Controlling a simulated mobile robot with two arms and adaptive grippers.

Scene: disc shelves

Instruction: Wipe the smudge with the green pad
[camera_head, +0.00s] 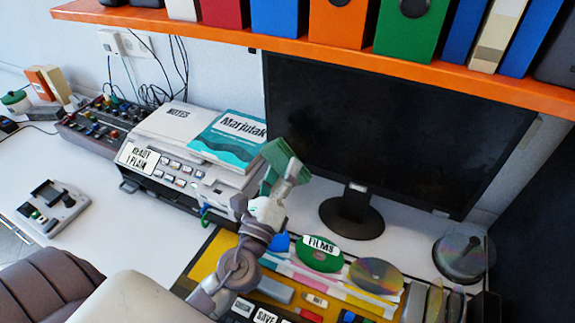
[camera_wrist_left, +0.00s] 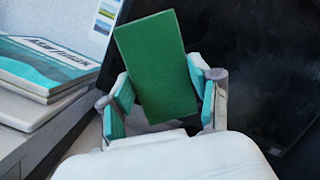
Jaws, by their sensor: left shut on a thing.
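My left gripper (camera_head: 281,178) is shut on the green pad (camera_head: 276,152) and holds it up in front of the left edge of the dark monitor screen (camera_head: 365,125). In the left wrist view the green pad (camera_wrist_left: 157,62) stands tilted between the teal-lined fingers of my left gripper (camera_wrist_left: 163,98). The monitor screen (camera_wrist_left: 265,75) fills the right of that view and carries faint greyish mottling. I cannot tell which part, if any, is the smudge. Whether the pad touches the screen is unclear. My right gripper is not in view.
A printer (camera_head: 165,165) with a teal book (camera_head: 228,140) on top stands left of the pad. An orange shelf (camera_head: 300,47) with binders overhangs the monitor. Discs (camera_head: 376,275) and a tray (camera_head: 222,245) of small items lie in front. White desk at left is partly clear.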

